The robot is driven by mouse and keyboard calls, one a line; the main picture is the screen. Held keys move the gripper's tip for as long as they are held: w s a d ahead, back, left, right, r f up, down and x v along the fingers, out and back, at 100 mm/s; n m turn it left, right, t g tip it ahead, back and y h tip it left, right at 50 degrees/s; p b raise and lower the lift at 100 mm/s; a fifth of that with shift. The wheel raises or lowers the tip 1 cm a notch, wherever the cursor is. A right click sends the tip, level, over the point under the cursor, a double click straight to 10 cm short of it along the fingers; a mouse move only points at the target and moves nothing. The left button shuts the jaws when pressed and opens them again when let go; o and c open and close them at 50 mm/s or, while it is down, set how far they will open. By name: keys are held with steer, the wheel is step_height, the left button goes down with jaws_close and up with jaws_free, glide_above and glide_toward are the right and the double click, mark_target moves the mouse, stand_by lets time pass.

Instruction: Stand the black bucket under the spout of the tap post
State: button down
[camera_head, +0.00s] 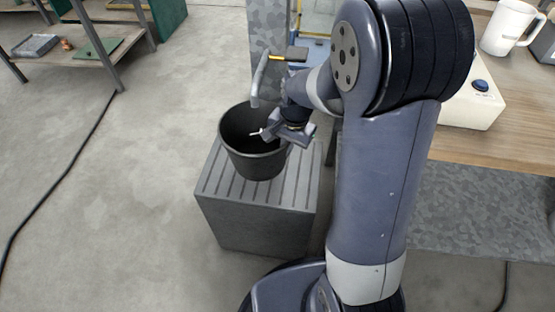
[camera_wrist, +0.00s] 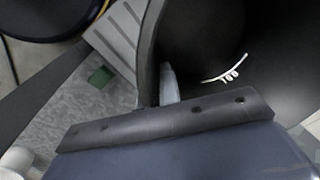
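The black bucket (camera_head: 255,160) stands upright on the grooved top of a grey block (camera_head: 222,190). The tap post (camera_head: 268,40) rises behind it. Its curved grey spout (camera_head: 258,85) ends over the bucket's mouth, towards the back in this view. My gripper (camera_head: 287,133) is at the bucket's right rim. In the wrist view, one pale finger (camera_wrist: 169,85) lies close against the inside of the bucket wall, near the middle of the gripper body. The other finger is hidden. The gripper looks shut on the rim. White scale marks (camera_wrist: 226,70) show inside the bucket.
A wooden table (camera_head: 500,140) on the right carries a white jug (camera_head: 508,27) and a cream box with a blue knob (camera_head: 472,104). A shelf (camera_head: 90,57) stands at the back left. A black cable (camera_head: 65,175) crosses the otherwise clear left floor.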

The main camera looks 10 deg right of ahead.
step_height(320, 180, down, 6)
steer(key=b, duration=0.1)
stand_by(0.4)
steer(key=shift+f+b, duration=0.15)
steer(key=shift+b, duration=0.15)
steer(key=c, duration=1.6)
jaws_free()
steer(key=shift+c, duration=0.2)
step_height(320, 180, up, 12)
steer(key=d+p, duration=0.1)
steer(key=p, duration=0.2)
steer(key=shift+s, duration=0.45)
steer(key=shift+d, duration=0.1)
